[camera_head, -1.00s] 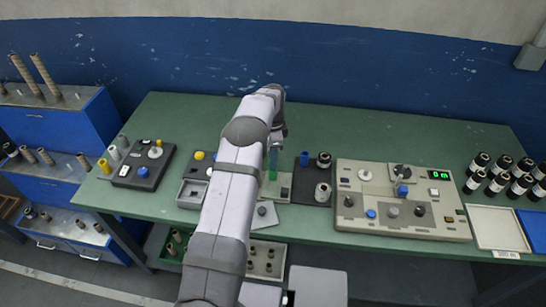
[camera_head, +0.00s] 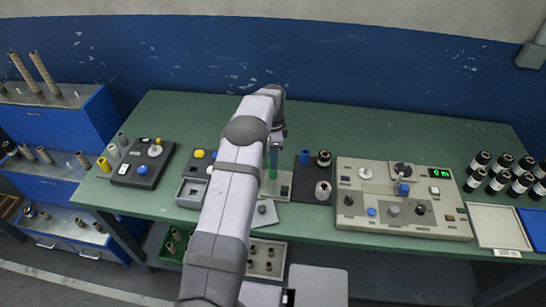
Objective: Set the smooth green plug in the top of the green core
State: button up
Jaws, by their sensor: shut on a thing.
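The green core (camera_head: 272,173) stands upright on a small pale block just right of my arm, near the middle of the table. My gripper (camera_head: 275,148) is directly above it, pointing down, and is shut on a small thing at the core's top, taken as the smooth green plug. The plug is too small and too covered by the gripper to make out. I cannot tell whether it touches the core or sits in it.
A dark mat with a blue cylinder (camera_head: 304,158) and dark rolls lies close on the right. The beige control panel (camera_head: 385,222) stands beyond it. A black knob board (camera_head: 143,165) is at left. Open green table (camera_head: 340,130) lies behind.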

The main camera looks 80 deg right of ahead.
dwell(0.3)
jog(key=o, duration=1.6)
jog(key=shift+c, duration=0.2)
jog(key=shift+r, duration=0.1)
jog(key=shift+r+p, duration=2.55)
jog(key=shift+r, duration=1.35)
